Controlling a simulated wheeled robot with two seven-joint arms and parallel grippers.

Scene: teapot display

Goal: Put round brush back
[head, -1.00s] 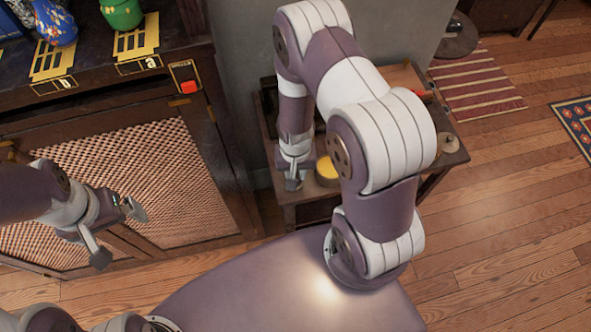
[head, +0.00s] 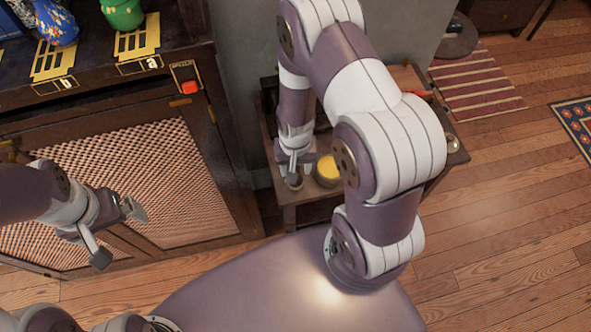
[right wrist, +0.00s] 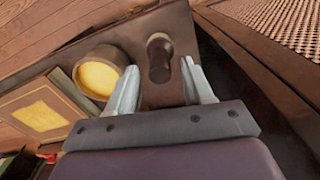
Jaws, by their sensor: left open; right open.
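A dark brown piece with a rounded end, which looks like the round brush (right wrist: 159,60), stands on the small side table (head: 333,206). In the right wrist view it lies between the spread fingertips of my right gripper (right wrist: 160,72), with gaps on both sides. In the head view the brush (head: 294,181) shows just below my right gripper (head: 293,164), near the table's front left corner. My left gripper (head: 120,234) is open and empty in front of the cabinet.
A round yellow-topped tin (head: 327,169) stands close to the brush. A framed box (right wrist: 40,112) and a red item (head: 418,93) are farther along the table. The dark cabinet (head: 228,160) with mesh doors is at left, carrying blue and green pots.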

